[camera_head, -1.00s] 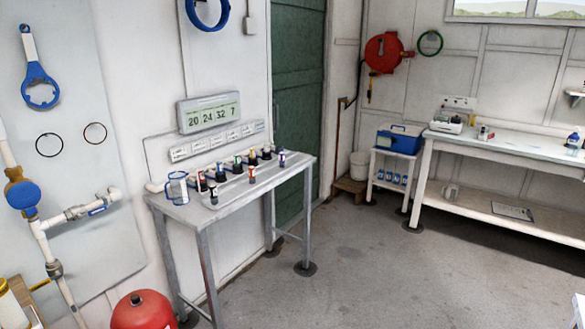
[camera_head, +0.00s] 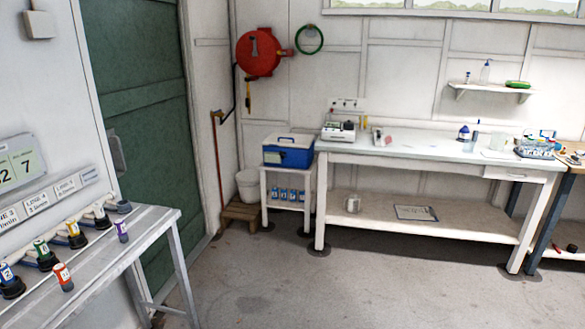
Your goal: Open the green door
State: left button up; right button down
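The green door (camera_head: 148,120) stands at the left in the head view, set in the white wall and looking shut. A grey plate or handle-like fitting (camera_head: 117,152) shows at its left edge; I cannot tell exactly what it is. The door's lower left part is hidden behind the metal table. Neither of my grippers is in view.
A metal table (camera_head: 150,222) with several coloured bottles stands at the left, partly before the door. A blue box (camera_head: 288,151) sits on a small white stand beside a white bucket (camera_head: 248,187). A long white bench (camera_head: 430,158) lines the back wall. The middle floor (camera_head: 330,285) is clear.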

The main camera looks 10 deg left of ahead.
aim_at(134, 46)
jog(key=i+u, duration=0.2)
jog(key=i, duration=0.65)
jog(key=i+l+u, duration=0.2)
jog(key=i, duration=0.65)
jog(key=j, duration=0.1)
